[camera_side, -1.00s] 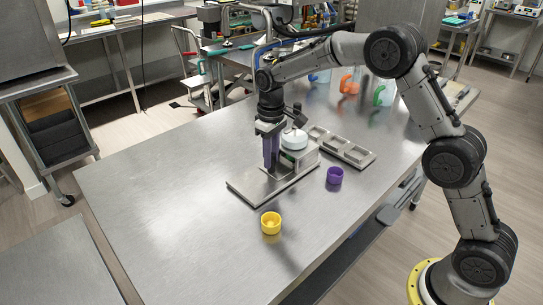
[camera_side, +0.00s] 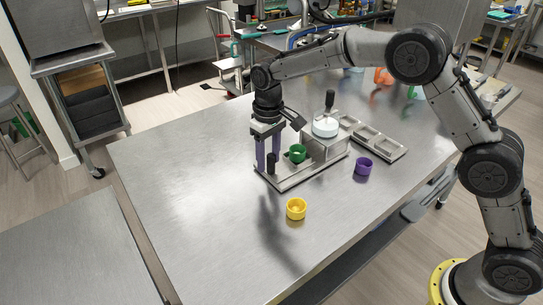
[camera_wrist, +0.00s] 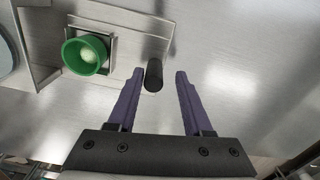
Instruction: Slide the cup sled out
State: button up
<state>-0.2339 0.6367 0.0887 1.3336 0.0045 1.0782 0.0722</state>
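The cup sled carries a green cup (camera_side: 297,153), which stands in a small square holder on the metal base plate, outside the depositor body (camera_side: 328,145). The green cup also shows in the wrist view (camera_wrist: 72,57), with a pale lump inside. The sled's upright black handle (camera_side: 271,163) is near the plate's outer left end; it also shows in the wrist view (camera_wrist: 154,75). My gripper (camera_side: 268,166) is low over that end, fingers spread. In the wrist view (camera_wrist: 158,75), the handle lies between the fingertips with gaps on both sides.
A yellow cup (camera_side: 296,210) stands in front of the base plate, and a purple cup (camera_side: 363,167) to its right. A tray with square compartments (camera_side: 384,145) lies behind. The depositor has a white round top (camera_side: 325,127) with a dark lever. The table's left side is clear.

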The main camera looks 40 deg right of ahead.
jog(key=shift+d, duration=0.15)
jog(key=shift+r, duration=0.1)
notch_tip(320, 180, up, 14)
jog(key=shift+f, duration=0.2)
dwell(0.4)
jog(key=shift+d, duration=0.1)
